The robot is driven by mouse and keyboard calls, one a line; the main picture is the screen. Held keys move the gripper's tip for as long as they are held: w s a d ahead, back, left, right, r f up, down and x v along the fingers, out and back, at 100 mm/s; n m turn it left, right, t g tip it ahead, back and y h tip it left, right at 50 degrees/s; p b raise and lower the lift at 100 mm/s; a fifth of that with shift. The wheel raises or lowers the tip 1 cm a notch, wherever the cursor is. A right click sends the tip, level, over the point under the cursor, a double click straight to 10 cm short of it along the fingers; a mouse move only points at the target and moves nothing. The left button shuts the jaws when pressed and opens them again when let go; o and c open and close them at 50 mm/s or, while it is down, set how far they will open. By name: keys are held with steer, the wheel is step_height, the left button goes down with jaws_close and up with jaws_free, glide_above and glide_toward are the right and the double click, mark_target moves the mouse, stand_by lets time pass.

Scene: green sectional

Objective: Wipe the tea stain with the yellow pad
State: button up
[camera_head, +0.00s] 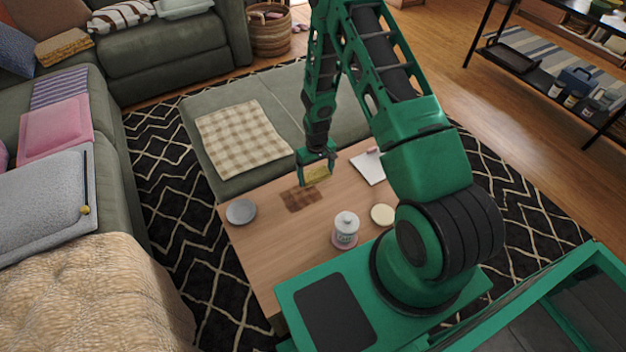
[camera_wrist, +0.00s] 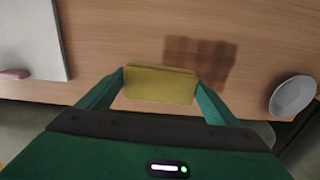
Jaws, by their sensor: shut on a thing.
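The yellow pad (camera_head: 316,175) is held between the fingers of my gripper (camera_head: 316,163), above the wooden table (camera_head: 262,262). In the wrist view the yellow pad (camera_wrist: 160,85) spans the gap between the two green fingers of my gripper (camera_wrist: 160,92). The tea stain (camera_head: 301,197) is a brown checked patch on the tabletop, just left of and nearer than the pad in the head view. In the wrist view the tea stain (camera_wrist: 200,60) lies beyond the pad, to its upper right. The pad looks apart from the table, but the exact gap is hard to tell.
A grey dish (camera_head: 240,211) is on the table's left, also in the wrist view (camera_wrist: 293,96). A white lidded jar (camera_head: 345,230) and a cream disc (camera_head: 382,214) stand nearer my base. A white pad or notebook (camera_head: 368,169) with a pink item lies to the right.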

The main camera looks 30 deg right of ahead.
mark_target(316, 174)
steer(key=shift+r, duration=2)
